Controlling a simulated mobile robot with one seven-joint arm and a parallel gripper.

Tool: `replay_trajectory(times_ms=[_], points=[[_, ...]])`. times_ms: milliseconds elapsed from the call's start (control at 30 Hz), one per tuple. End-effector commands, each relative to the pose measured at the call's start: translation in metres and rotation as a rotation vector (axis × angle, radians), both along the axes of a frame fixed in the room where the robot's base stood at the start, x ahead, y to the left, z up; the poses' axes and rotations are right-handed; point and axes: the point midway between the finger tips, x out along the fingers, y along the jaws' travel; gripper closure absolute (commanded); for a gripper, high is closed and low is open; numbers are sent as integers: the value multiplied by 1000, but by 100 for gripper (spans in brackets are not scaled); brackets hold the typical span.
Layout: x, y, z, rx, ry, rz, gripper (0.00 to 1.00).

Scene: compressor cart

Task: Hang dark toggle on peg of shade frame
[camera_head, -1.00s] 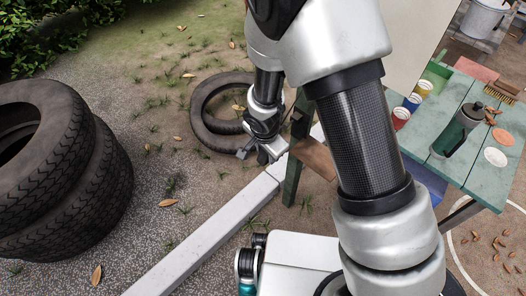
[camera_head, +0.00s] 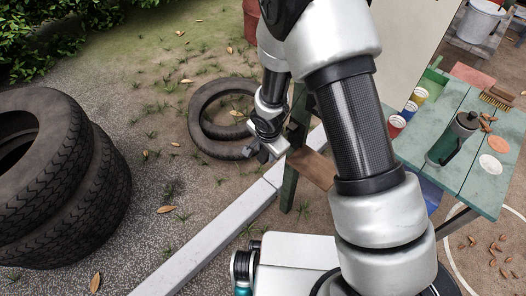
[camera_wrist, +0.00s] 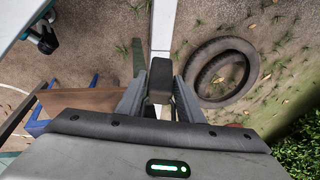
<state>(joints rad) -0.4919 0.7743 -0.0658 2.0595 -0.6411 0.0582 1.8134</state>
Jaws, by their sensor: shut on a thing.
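The dark toggle (camera_wrist: 160,80) is a small dark block between the two fingers of my gripper (camera_wrist: 160,98) in the wrist view. My gripper is shut on it and holds it off the ground. In the head view my gripper (camera_head: 272,150) is beside a green wooden post (camera_head: 290,175), close to its left side; I cannot tell whether they touch. The toggle is too small and dark to make out clearly there. I cannot tell which part is the shade frame, and no peg is clearly visible; my arm hides part of that area.
A pale beam (camera_head: 215,235) runs along the ground below my gripper. A flat tyre (camera_head: 205,140) lies behind it, and stacked tyres (camera_head: 60,190) stand at left. A brown board (camera_head: 313,170) adjoins the post. A green table (camera_head: 450,150) with cups and a bottle stands at right.

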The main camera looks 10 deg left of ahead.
Motion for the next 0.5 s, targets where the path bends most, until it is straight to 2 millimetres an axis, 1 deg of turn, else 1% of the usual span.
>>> replay_trajectory(times_ms=[500], points=[[24,-20,-1,0,1,-1,89]])
